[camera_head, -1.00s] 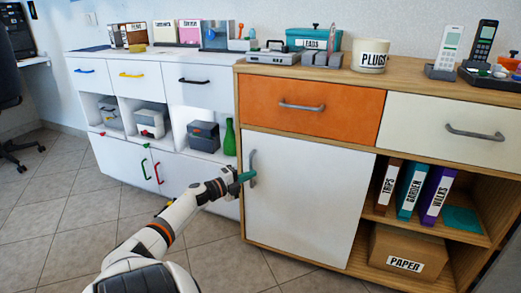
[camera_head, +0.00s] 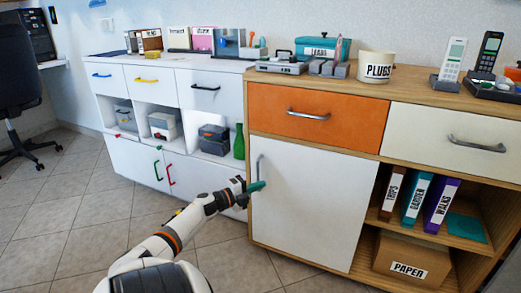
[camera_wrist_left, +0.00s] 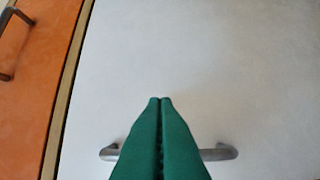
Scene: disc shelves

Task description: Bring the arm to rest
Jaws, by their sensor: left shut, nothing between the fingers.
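My left gripper (camera_head: 258,186) has green fingers. It is shut and empty, in front of the white cabinet door near its left edge, at the lower end of the grey door handle (camera_head: 259,164). In the left wrist view the shut green fingertips (camera_wrist_left: 160,100) point at the white door (camera_wrist_left: 230,70) and cover the middle of its handle (camera_wrist_left: 222,153). I cannot tell whether they touch it. The white door (camera_head: 307,195) looks closed. My right gripper is not in view.
An orange drawer (camera_head: 315,115) sits above the door. Open shelves to the right hold binders (camera_head: 414,199) and a PAPER box (camera_head: 410,258). A white cabinet (camera_head: 140,160) stands to the left. An office chair (camera_head: 22,90) is at far left; tiled floor (camera_head: 60,230) lies open.

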